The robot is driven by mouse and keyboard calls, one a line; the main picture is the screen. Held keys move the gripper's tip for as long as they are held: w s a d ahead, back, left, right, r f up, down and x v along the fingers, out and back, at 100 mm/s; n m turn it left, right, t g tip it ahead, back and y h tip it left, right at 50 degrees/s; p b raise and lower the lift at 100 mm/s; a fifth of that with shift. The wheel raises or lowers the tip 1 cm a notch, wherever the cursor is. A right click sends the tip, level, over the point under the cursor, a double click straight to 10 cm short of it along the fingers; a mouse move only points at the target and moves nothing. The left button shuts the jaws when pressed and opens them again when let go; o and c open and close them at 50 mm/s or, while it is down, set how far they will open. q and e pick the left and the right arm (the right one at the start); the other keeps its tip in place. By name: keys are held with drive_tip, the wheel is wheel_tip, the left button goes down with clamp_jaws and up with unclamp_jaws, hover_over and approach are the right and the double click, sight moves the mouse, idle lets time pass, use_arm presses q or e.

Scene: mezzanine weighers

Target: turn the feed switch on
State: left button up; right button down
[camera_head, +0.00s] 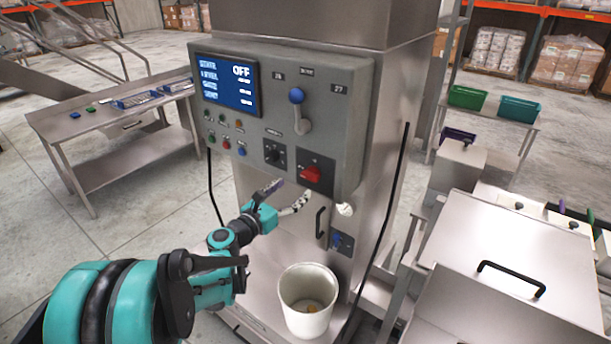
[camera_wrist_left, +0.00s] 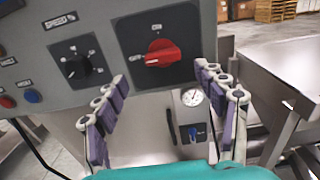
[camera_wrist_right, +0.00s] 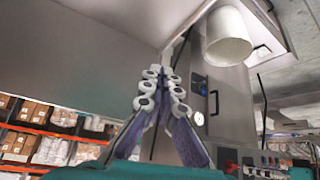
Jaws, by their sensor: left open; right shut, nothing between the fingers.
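The feed switch (camera_head: 311,173) appears to be the red rotary knob on a dark square plate, low on the grey control panel. In the left wrist view the red knob (camera_wrist_left: 162,53) lies nearly level, one end toward the OFF mark at left; ON is above. The panel screen (camera_head: 226,83) reads OFF. My left gripper (camera_head: 289,194) is open just below and in front of the knob. In its wrist view the fingers (camera_wrist_left: 162,77) spread to either side below the knob, not touching it. My right gripper (camera_wrist_right: 162,78) is shut and empty, outside the head view.
A black speed dial (camera_head: 274,153) sits left of the switch, and a blue-knobbed lever (camera_head: 297,97) above it. A white bucket (camera_head: 307,315) stands below. A dark handle (camera_head: 320,222) and a small blue switch (camera_head: 342,241) are on the machine's front. A steel table (camera_head: 128,163) stands left.

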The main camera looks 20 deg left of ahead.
sight(308, 178)
use_arm(q)
drive_tip(key=x, duration=0.6)
drive_tip(key=shift+w+d, duration=0.4)
drive_tip(key=shift+w, duration=0.1)
drive_tip(key=c, duration=1.2)
